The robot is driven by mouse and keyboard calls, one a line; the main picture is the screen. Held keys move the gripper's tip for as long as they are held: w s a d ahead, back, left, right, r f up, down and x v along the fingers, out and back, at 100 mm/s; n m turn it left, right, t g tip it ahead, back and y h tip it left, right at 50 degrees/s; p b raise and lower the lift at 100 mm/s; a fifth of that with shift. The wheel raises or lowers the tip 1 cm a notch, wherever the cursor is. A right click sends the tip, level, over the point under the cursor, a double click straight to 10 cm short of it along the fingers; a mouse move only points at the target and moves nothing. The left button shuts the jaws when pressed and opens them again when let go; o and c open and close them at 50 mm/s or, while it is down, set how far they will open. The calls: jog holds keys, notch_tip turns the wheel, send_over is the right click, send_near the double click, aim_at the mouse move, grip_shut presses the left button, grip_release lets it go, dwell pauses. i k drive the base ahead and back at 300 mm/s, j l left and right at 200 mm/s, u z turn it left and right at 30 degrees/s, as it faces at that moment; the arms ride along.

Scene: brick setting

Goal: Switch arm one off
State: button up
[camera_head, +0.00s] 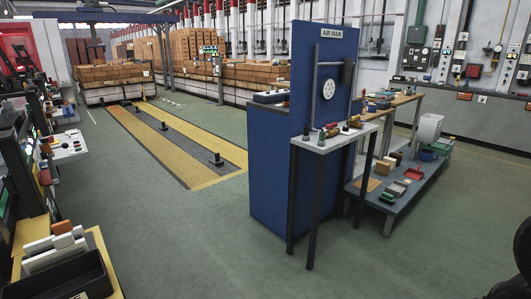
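Nothing in the head view can be told for sure as arm one or its switch. A blue panel (268,150) with an "AIR MAIN" sign (335,33) stands right of centre. It carries a white round wheel or dial (329,89) and grey upright pipes. A sloping pale control panel (71,147) with small dark and red parts is at the left; its labels are too small to read. My gripper is not in view.
A small tall table (332,143) with bottles or handles stands before the blue panel. A low blue-grey bench (398,207) with small items is behind it. Brick stacks (113,75) fill the back. The green floor (195,235) in the middle is clear.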

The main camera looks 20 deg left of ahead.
aim_at(44, 178)
jog(key=i+l+u, duration=0.15)
jog(key=i+u, duration=0.3)
jog(key=i+l+u, duration=0.2)
jog(key=u, duration=0.3)
jog(key=i+l+u, duration=0.25)
jog(key=u, duration=0.2)
jog(key=i+l+u, duration=0.3)
jog(key=l+u, duration=0.3)
jog(key=i+l+u, duration=0.2)
jog(key=u, duration=0.15)
jog(key=l+u, duration=0.3)
jog(key=l, duration=0.15)
jog(key=i+l+u, duration=0.1)
jog(key=l+u, duration=0.2)
jog(key=i+l+z, duration=0.15)
jog(key=i, duration=0.5)
jog(key=i+l+z, duration=0.15)
jog(key=i, duration=0.5)
jog(key=l, duration=0.1)
